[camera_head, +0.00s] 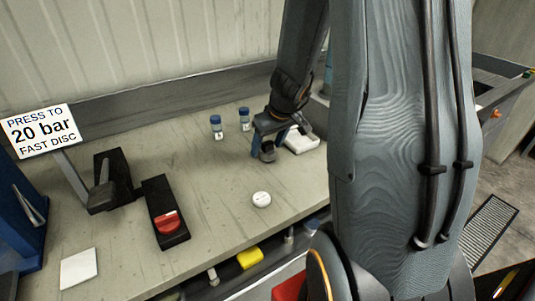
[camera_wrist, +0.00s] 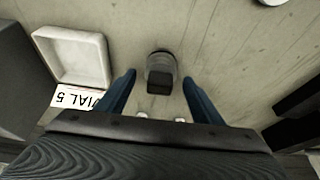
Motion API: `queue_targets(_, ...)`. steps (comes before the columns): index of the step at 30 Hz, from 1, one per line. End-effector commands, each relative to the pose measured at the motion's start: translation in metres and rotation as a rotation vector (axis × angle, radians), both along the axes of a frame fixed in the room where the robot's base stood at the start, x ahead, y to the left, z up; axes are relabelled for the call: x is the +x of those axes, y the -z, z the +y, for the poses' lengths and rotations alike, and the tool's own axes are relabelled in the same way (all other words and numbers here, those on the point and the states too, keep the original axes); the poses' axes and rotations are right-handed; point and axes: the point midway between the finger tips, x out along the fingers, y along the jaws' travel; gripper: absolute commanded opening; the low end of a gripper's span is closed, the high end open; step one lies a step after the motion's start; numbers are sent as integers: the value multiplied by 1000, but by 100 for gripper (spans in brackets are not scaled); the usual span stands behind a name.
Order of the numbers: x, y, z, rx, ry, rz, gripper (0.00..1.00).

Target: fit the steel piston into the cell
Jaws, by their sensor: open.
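A small grey metal cylinder with a dark block-like end, which looks like the steel piston (camera_wrist: 160,64), stands on the bench. In the wrist view it lies between the tips of my gripper (camera_wrist: 159,77), with a gap on each side. My gripper is open, its two blue fingers apart and holding nothing. In the head view my gripper (camera_head: 269,143) is low over the bench, and the piston (camera_head: 267,154) shows just below it. I cannot tell for sure which object is the cell; a black block with a red round part (camera_head: 167,221) lies at the left.
A white tray (camera_head: 302,143) sits close right of my gripper. Two blue-capped vials (camera_head: 216,127) stand behind left, a white disc (camera_head: 261,199) lies in front. A black holder (camera_head: 112,183), a blue frame (camera_head: 22,228) and a white square (camera_head: 79,268) are left.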

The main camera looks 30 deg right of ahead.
Motion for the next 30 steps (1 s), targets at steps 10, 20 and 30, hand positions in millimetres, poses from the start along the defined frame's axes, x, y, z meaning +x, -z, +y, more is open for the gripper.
queue_targets(10,0,1,-1,0,1,-1,42)
queue_targets(20,1,0,-1,-1,3,-2,2)
queue_targets(30,1,-10,-1,-1,0,-3,2)
